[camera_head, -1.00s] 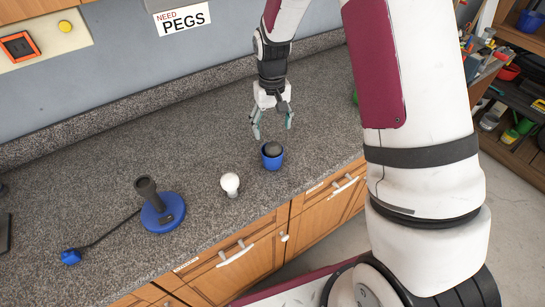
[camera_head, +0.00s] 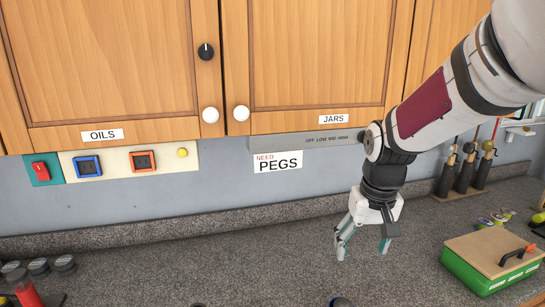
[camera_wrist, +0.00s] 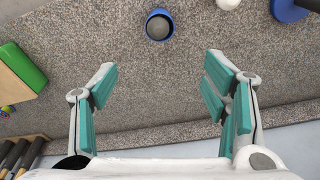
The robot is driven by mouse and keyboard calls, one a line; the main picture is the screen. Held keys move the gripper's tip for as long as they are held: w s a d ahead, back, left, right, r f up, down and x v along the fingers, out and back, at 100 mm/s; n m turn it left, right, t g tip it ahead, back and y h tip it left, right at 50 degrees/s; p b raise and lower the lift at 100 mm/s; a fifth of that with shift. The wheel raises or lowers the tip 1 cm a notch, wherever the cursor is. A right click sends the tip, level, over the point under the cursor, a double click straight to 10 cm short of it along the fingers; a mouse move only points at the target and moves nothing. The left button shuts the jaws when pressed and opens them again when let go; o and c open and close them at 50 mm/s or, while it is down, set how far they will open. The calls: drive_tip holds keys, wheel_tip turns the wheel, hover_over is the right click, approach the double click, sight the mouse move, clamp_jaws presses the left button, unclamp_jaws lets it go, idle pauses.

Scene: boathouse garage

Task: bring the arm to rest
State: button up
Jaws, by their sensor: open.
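My gripper (camera_head: 364,243) hangs from my arm above the granite counter (camera_head: 250,265) in the head view, fingers pointing down. It is open and empty, and its teal pads stand wide apart in the wrist view (camera_wrist: 161,95). A blue cup (camera_wrist: 159,25) with a dark round thing inside stands on the counter beyond the fingertips, apart from them. In the head view only a sliver of the cup shows at the bottom edge.
A green box with a wooden lid (camera_head: 495,260) stands right of my gripper. Several dark bottles (camera_head: 465,172) stand behind it. Cabinets (camera_head: 310,60) hang above, with a PEGS sign (camera_head: 278,162) below them. The counter left of my gripper is mostly clear.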

drive_tip(key=s+r+t+b, duration=0.1)
drive_tip(key=s+r+t, duration=0.1)
drive_tip(key=s, duration=0.6)
drive_tip(key=s+r+t+b, duration=0.1)
drive_tip(key=s+r, duration=0.3)
drive_tip(key=s, duration=0.5)
drive_tip(key=shift+r+t+b, duration=0.4)
drive_tip(key=shift+b, duration=0.1)
